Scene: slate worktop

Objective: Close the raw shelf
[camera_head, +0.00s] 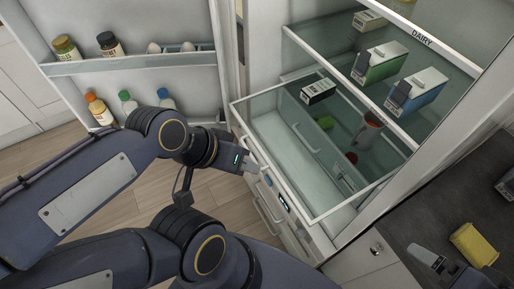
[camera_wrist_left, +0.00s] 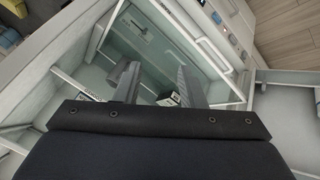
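A clear-sided shelf drawer (camera_head: 285,158) is pulled out from the open fridge in the head view. No "raw" label is legible on it. Its pale front carries small blue-lit labels. The drawer also shows beyond the fingers in the left wrist view (camera_wrist_left: 196,32). My left gripper (camera_head: 252,166) is at the drawer's front left corner, close to the front edge; I cannot tell whether it touches. In the left wrist view its two fingers (camera_wrist_left: 157,88) stand apart, with nothing clearly held between them. My right gripper is not clearly in view.
The fridge door (camera_head: 140,64) stands open at the left, with bottles and eggs. Cartons (camera_head: 382,66) stand on the shelf labelled DAIRY. A dark carton (camera_head: 318,91) and a reddish cup (camera_head: 368,130) are inside the fridge. A yellow object (camera_head: 474,244) lies on the dark worktop at right.

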